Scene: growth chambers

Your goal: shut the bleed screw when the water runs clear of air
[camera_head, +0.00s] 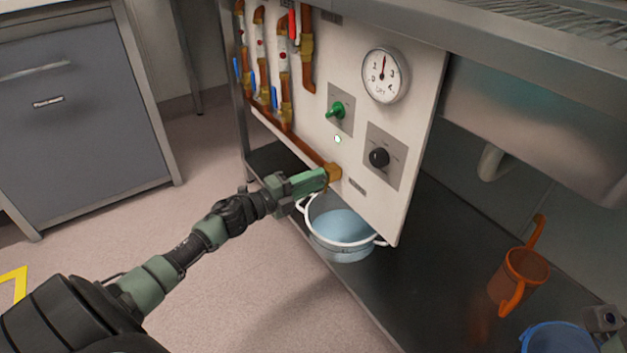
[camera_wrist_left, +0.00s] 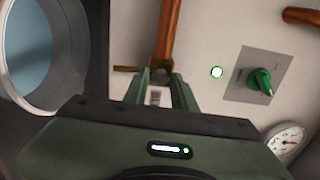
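A brass fitting (camera_head: 333,173) ends the copper pipe low on the white panel (camera_head: 400,217). My left gripper (camera_head: 326,179) is at this fitting. In the left wrist view its fingers (camera_wrist_left: 161,88) stand close together with a small round grey screw head (camera_wrist_left: 160,76) between the tips, seemingly the bleed screw. The fingers appear closed on it. A short brass spout (camera_wrist_left: 125,69) sticks out beside it. A white two-handled basin (camera_head: 343,243) holding pale blue water (camera_head: 345,224) stands below. I cannot make out a stream or bubbles.
An orange watering can (camera_head: 518,276) and blue bucket (camera_head: 558,340) stand right on the dark shelf (camera_head: 430,290). A cabinet (camera_head: 85,110) stands left.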

